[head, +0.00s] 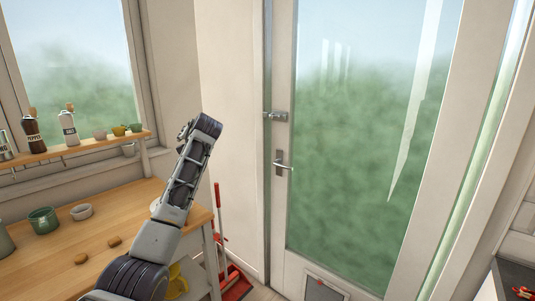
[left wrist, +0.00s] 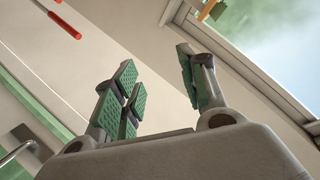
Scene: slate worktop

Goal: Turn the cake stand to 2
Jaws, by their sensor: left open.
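I see no cake stand and no number marks in either view. My left gripper (left wrist: 156,86) is open in the left wrist view, its green-padded fingers spread apart with nothing between them. My right gripper is in neither view.
A glazed door (head: 281,225) stands behind; a red broom (head: 217,205) leans near the counter.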

